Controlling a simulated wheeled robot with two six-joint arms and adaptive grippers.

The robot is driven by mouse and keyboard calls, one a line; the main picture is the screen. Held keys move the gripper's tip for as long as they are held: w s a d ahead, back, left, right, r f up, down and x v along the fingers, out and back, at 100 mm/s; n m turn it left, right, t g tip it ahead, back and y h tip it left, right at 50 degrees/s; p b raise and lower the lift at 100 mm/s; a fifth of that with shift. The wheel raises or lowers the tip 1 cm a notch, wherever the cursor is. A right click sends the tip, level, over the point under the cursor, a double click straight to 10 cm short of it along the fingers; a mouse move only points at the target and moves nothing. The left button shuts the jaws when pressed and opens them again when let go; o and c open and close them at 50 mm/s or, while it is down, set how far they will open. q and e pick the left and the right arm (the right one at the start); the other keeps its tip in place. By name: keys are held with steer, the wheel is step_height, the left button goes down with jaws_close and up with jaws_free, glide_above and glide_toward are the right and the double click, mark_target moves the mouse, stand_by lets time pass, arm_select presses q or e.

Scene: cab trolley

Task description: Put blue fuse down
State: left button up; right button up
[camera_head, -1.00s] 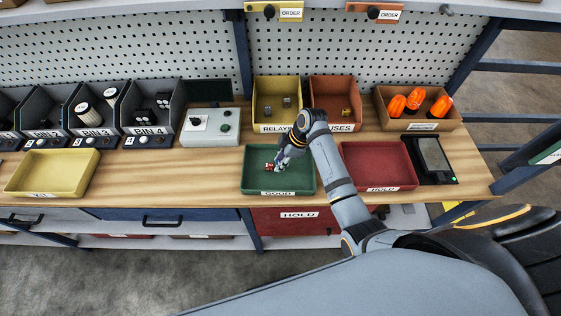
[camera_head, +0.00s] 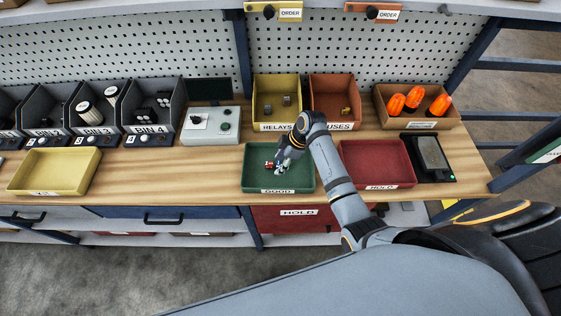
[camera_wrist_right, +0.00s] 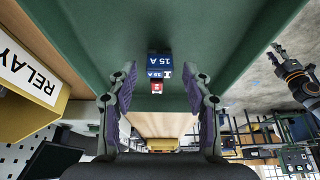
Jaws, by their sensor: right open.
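The blue fuse (camera_wrist_right: 160,60), marked 15 A, is in the green GOOD tray (camera_head: 250,181). A small red-and-white piece (camera_wrist_right: 157,88) is close by it in the right wrist view, and a red piece (camera_head: 269,165) shows in the tray in the head view. My right gripper (camera_head: 281,168) is low over the tray. In the right wrist view its fingers (camera_wrist_right: 162,72) are spread on both sides of the blue fuse, with gaps between. My left gripper (camera_wrist_right: 281,58) appears small at the right of the right wrist view; its jaws are too small to judge.
A red HOLD tray (camera_head: 376,185) stands right of the green tray, with a dark device (camera_head: 433,158) beyond it. The relays bin (camera_head: 277,117) and fuses bin (camera_head: 335,117) stand behind. A yellow tray (camera_head: 20,186) is at left. Bare wood lies between the yellow and green trays.

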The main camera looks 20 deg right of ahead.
steer(key=b+v, duration=0.2)
steer(key=v, duration=1)
steer(key=shift+f, duration=0.1)
